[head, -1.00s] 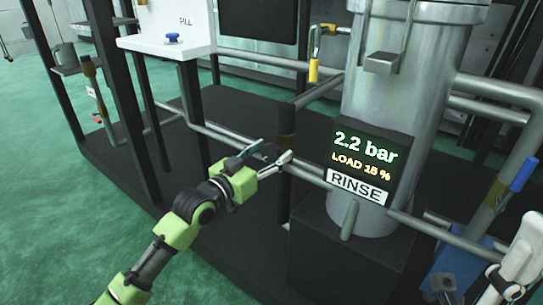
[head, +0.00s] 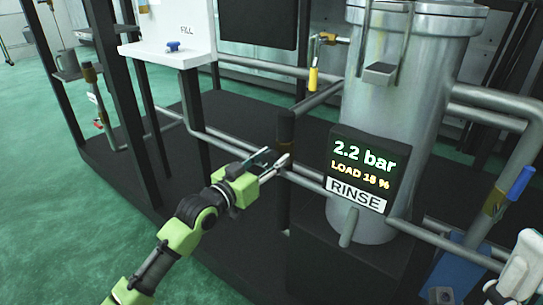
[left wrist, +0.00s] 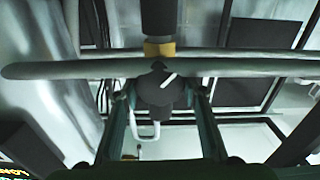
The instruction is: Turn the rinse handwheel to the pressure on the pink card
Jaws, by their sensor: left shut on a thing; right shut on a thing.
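The rinse display (head: 362,168) on the steel tank reads 2.2 bar in green, with a smaller load figure below and a RINSE label. My left gripper (head: 277,163) is at the dark post left of the display. In the left wrist view a dark round knob with a white mark, seemingly the rinse handwheel (left wrist: 158,88), sits between its two fingers (left wrist: 160,118). The gripper is shut on it; the exact contact is hard to see. The handwheel is mostly hidden by the gripper in the head view.
Grey pipes (head: 240,142) run beside my left gripper. A white panel marked FILL with a blue knob (head: 173,46) stands at the upper left. A blue valve handle (head: 520,183) and a white object (head: 522,262) are at the right. Green floor (head: 50,190) lies open at the left.

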